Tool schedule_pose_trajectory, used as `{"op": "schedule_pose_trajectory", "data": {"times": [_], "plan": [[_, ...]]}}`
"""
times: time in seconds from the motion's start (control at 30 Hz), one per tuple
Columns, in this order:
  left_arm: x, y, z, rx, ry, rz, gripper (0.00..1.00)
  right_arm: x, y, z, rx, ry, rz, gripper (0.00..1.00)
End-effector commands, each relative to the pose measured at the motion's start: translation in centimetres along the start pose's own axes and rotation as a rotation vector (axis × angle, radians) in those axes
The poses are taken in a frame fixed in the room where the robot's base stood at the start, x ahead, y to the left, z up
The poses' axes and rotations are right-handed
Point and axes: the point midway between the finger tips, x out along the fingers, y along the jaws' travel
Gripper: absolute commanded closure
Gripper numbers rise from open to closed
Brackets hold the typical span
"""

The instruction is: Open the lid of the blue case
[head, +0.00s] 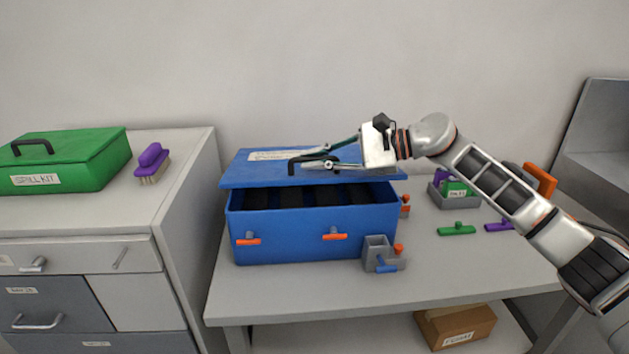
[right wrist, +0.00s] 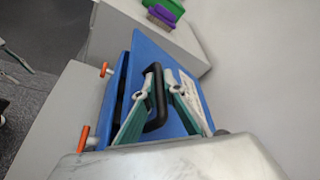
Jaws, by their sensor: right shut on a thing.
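The blue case (head: 312,246) stands on the grey table, with two orange latches on its front. Its blue lid (head: 240,176) is partly raised at the front, and dark slots show in the gap below it. A black handle (head: 292,167) sits on the lid; it also shows in the right wrist view (right wrist: 157,98). My right gripper (head: 330,157) comes in from the right and is shut on the handle, with one finger on each side of it in the right wrist view (right wrist: 155,94). My left gripper is not in the head view.
A small grey holder (head: 379,252) stands by the case's front right corner. A grey bin (head: 450,200) and green and purple pieces lie to the right. The wall rises behind.

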Motion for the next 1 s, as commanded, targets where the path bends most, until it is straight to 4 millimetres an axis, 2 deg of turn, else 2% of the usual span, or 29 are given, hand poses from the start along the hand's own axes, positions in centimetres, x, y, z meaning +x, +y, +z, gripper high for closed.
{"op": "schedule_pose_trajectory", "data": {"times": [0.1, 0.23, 0.63, 1.0], "plan": [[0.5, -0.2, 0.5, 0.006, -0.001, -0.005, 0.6, -0.3, -2.2, 0.7, 0.066, 0.0, 0.023, 1.0], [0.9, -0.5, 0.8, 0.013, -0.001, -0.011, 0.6, -0.5, -4.1, 1.2, 0.134, -0.001, 0.051, 1.0], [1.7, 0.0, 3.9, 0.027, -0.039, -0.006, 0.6, -0.7, -8.5, 1.8, 0.297, -0.002, 0.119, 1.0], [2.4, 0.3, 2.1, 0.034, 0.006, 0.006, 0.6, -0.8, -11.0, 2.1, 0.377, -0.002, 0.153, 1.0]]}}
